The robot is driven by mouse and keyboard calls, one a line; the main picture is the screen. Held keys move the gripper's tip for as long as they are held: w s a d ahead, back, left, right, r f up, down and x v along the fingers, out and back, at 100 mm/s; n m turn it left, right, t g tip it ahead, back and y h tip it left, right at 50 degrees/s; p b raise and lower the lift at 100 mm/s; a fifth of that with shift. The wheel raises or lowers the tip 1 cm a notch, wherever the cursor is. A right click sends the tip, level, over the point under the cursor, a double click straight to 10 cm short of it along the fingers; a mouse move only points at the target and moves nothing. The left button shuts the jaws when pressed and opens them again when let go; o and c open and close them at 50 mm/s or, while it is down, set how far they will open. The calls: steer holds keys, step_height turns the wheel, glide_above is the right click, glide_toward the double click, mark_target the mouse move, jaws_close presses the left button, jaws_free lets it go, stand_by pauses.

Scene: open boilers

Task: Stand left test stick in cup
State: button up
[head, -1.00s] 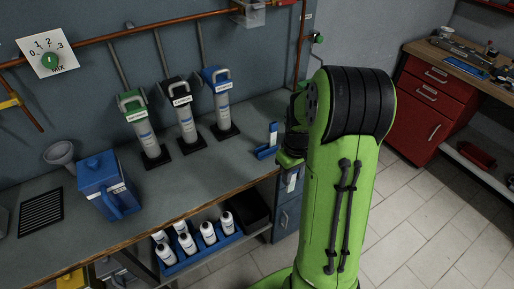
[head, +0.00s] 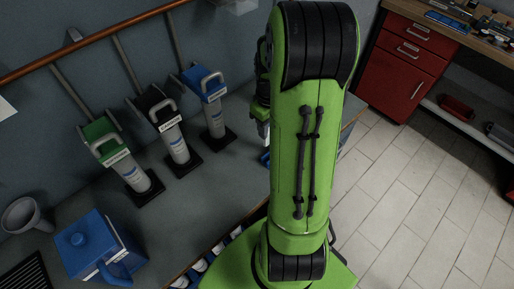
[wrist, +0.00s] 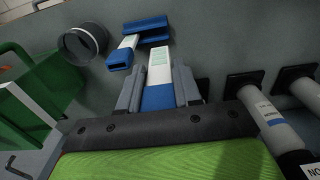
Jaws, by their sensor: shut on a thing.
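My gripper (wrist: 159,92) is shut on a white and blue test stick (wrist: 160,68), its blue end between the grey fingers. In the wrist view a second white and blue stick (wrist: 127,43) lies just left of the held one, beside a blue holder (wrist: 150,24). A grey round cup (wrist: 83,42) with an open mouth is left of that stick. The held stick is apart from the cup. In the head view my arm hides most of the gripper and the cup cannot be made out.
Three columns with green, black (head: 168,135) and blue (head: 207,100) tops stand on black bases along the wall. A blue lidded jug (head: 98,245) and a grey funnel (head: 25,215) are at the bench's left. A red cabinet (head: 405,60) stands right, beyond clear floor.

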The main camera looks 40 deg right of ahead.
steer(key=f, duration=0.6)
steer(key=f+b, duration=0.1)
steer(key=f, duration=0.2)
steer(key=shift+s+f, duration=0.15)
steer(key=shift+s, duration=0.15)
steer(key=shift+f, duration=0.1)
steer(key=shift+f, duration=0.15)
steer(key=o, duration=0.7)
steer(key=shift+o, duration=0.2)
